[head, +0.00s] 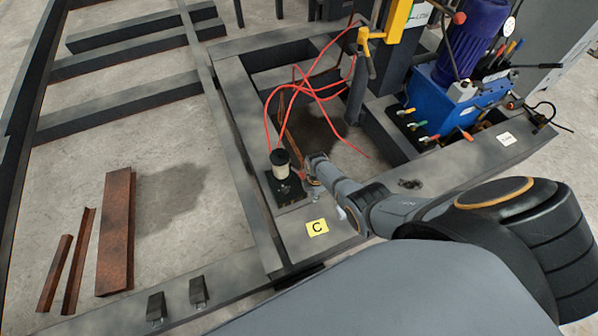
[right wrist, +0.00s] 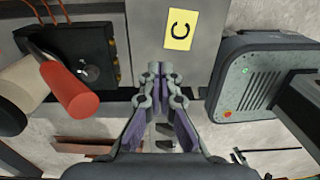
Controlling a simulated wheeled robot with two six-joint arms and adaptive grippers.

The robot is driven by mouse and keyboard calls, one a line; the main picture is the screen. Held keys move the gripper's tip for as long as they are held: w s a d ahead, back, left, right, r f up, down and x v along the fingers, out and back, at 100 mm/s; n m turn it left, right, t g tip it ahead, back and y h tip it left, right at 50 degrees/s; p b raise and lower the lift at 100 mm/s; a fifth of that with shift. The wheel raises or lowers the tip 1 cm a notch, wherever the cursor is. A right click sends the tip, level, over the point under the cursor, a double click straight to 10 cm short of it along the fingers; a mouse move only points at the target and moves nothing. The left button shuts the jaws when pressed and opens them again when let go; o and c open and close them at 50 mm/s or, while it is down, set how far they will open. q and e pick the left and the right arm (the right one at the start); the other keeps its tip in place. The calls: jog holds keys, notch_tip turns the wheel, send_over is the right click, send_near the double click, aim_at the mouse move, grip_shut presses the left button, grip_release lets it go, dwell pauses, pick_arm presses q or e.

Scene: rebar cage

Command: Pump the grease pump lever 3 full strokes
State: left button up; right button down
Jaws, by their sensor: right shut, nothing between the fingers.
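The grease pump has a pale, black-capped reservoir (head: 281,164) and stands on a black plate (head: 287,193) on the steel frame. In the right wrist view the reservoir (right wrist: 22,92) is at the left, partly cut off. The lever's red grip (right wrist: 70,92) lies in front of the black block (right wrist: 92,53), left of my right gripper (right wrist: 160,78). The gripper's fingers are shut and empty, with a gap between them and the red grip. In the head view my right gripper (head: 315,188) is just right of the pump and hides part of it. My left gripper is not in view.
A yellow label C (head: 317,227) is on the frame near the pump. Red hoses (head: 300,88) loop behind the pump. A blue hydraulic unit (head: 440,100) with small levers stands at the right. Rusty steel pieces (head: 116,232) lie on the floor at the left.

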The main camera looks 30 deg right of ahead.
jog(key=shift+s+f, duration=0.5)
jog(key=shift+f, duration=0.05)
jog(key=shift+s+f, duration=0.1)
jog(key=shift+s+f, duration=0.35)
jog(key=shift+f, duration=0.05)
jog(key=shift+s+a+f, duration=0.1)
dwell(0.3)
jog(key=shift+s+f+b, duration=0.3)
jog(key=shift+s+f, duration=0.1)
jog(key=shift+f, duration=0.1)
jog(key=shift+s+f, duration=0.4)
jog(key=shift+s, duration=0.1)
